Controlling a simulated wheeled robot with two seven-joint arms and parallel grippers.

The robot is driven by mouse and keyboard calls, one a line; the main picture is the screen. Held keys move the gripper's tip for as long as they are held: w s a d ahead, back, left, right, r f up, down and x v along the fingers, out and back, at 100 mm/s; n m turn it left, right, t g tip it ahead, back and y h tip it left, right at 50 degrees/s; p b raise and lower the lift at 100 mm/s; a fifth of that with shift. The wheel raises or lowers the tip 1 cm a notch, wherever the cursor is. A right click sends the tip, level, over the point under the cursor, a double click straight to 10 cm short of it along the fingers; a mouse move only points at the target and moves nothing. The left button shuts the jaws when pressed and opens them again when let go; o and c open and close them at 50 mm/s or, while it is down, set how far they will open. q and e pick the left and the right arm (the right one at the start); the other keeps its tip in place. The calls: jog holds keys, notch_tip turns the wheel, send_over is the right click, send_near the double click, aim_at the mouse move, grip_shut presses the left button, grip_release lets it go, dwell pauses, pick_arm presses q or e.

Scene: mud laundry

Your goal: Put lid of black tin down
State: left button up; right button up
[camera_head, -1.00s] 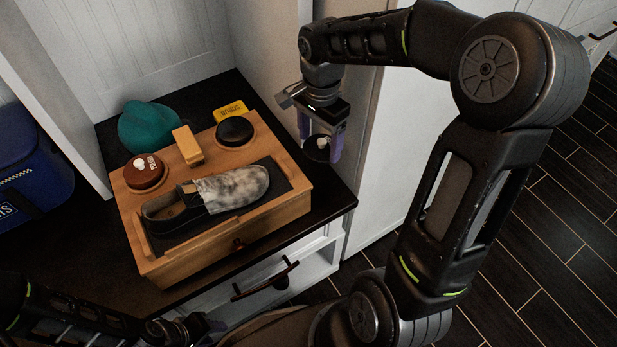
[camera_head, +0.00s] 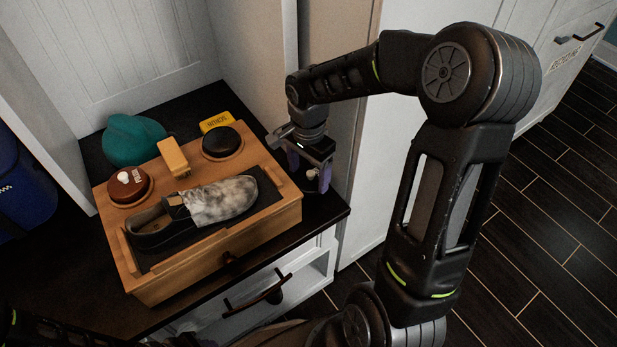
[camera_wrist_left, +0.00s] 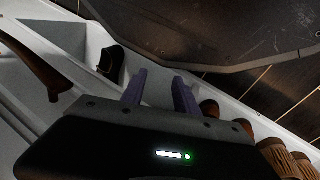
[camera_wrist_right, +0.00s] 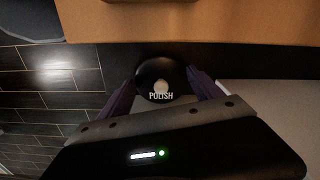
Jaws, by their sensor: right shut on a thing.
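My right gripper (camera_head: 309,172) is shut on the lid of the black tin (camera_wrist_right: 160,78), a round black lid with a pale knob and the word POLISH. It holds the lid over the dark counter's right end, beside the wooden box; I cannot tell whether the lid touches the counter. The black tin (camera_head: 221,141) sits on the back right of the box (camera_head: 240,250), its dark round top showing without a knob. My left gripper (camera_wrist_left: 160,93) is open and empty in the left wrist view, low over the front of the cabinet.
A grey-and-black shoe (camera_head: 205,205) lies on the box. A brown tin with a knobbed lid (camera_head: 128,186), a wooden brush (camera_head: 173,157), a teal object (camera_head: 132,139) and a yellow item (camera_head: 216,121) are around it. The counter (camera_head: 325,209) is bare near its right edge.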

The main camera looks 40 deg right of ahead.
aim_at(308, 174)
jog(key=shift+f, duration=0.8)
jog(key=shift+f+b, duration=0.45)
jog(key=o, duration=1.5)
jog(key=shift+c, duration=0.2)
jog(key=shift+r, duration=0.1)
jog(key=shift+r+p, duration=0.55)
notch_tip(308, 174, up, 12)
jog(key=p, duration=0.3)
jog(key=shift+f, duration=0.15)
